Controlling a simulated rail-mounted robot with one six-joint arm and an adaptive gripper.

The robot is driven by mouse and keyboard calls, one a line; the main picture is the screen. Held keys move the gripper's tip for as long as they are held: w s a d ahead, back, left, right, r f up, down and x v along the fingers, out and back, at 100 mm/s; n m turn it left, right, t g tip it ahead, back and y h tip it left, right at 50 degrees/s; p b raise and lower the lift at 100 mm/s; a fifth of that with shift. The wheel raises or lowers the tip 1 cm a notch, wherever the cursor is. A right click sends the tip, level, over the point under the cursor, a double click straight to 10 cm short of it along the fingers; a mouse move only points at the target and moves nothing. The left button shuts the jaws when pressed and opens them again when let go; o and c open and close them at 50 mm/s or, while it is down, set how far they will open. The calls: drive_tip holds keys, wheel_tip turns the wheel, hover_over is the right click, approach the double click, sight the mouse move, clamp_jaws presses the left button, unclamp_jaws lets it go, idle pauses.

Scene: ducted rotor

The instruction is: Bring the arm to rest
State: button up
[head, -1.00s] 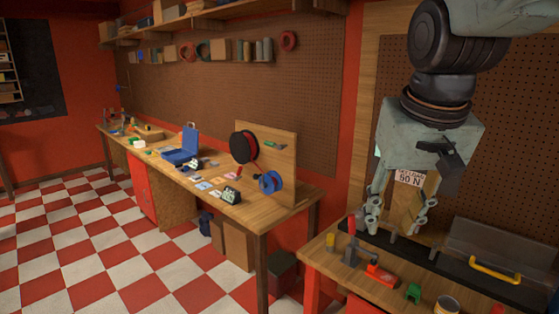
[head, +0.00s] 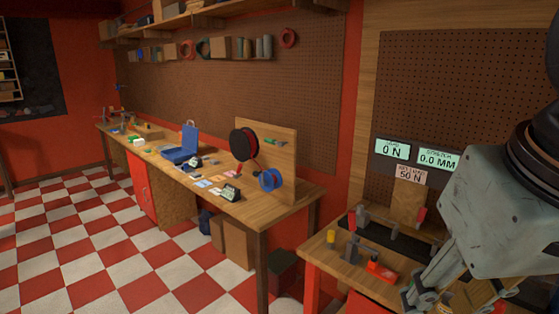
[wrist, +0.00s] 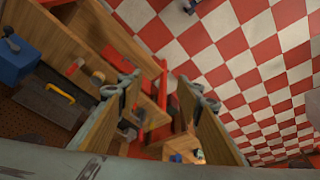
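My gripper (head: 440,298) is at the lower right of the head view, low over the right-hand bench and tilted, partly cut off by the frame edge. In the wrist view, my gripper's two fingers (wrist: 163,92) stand well apart with a gap between them. I see nothing held between them. Bench and floor show beyond the gap. The rest of my arm runs out of the head view at the right.
The right bench (head: 325,262) holds a red block (head: 381,271), a yellow cylinder (head: 331,236) and a grey clamp-like fixture (head: 352,249). Displays behind read 0 N (head: 392,149) and 0.0 MM (head: 438,159). A yellow handle (wrist: 60,93) shows in the wrist view. The checkered floor is open.

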drive_tip(key=shift+s+a+f, duration=0.1)
drive_tip(key=shift+s+f, duration=0.15)
drive_tip(key=shift+s, duration=0.35)
drive_tip(key=shift+s+d+f, duration=0.1)
drive_tip(key=shift+s+f, duration=0.15)
drive_tip(key=shift+s, duration=0.4)
drive_tip(key=shift+s+a+f, duration=0.1)
drive_tip(key=shift+s+f, duration=0.15)
drive_tip(key=shift+s, duration=0.35)
